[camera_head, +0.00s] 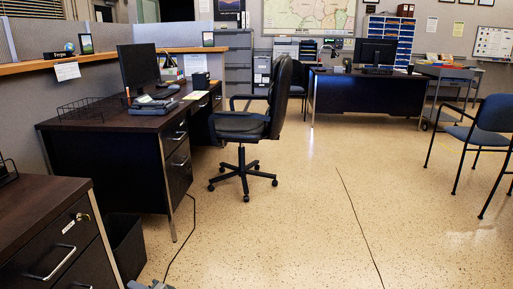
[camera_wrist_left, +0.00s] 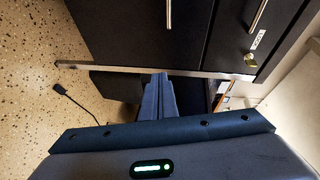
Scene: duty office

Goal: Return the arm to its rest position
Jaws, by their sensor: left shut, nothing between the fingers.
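My left gripper (camera_head: 150,285) shows only as a small grey piece at the bottom edge of the head view, left of centre. In the left wrist view its two fingers (camera_wrist_left: 158,96) lie together, shut and empty. They are close to the near dark desk with drawers (camera_head: 45,240) in the picture. This desk also shows in the wrist view (camera_wrist_left: 140,30), turned on its side. Whether the fingers touch anything is not clear. My right gripper is not in view.
A dark bin (camera_head: 125,248) stands on the floor beside the near desk. A second desk (camera_head: 105,122) with a monitor and a black office chair (camera_head: 242,128) stand beyond. Black cables (camera_head: 355,215) lie on the speckled floor. The floor at centre and right is mostly free, with a blue chair (camera_head: 485,130) at the right.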

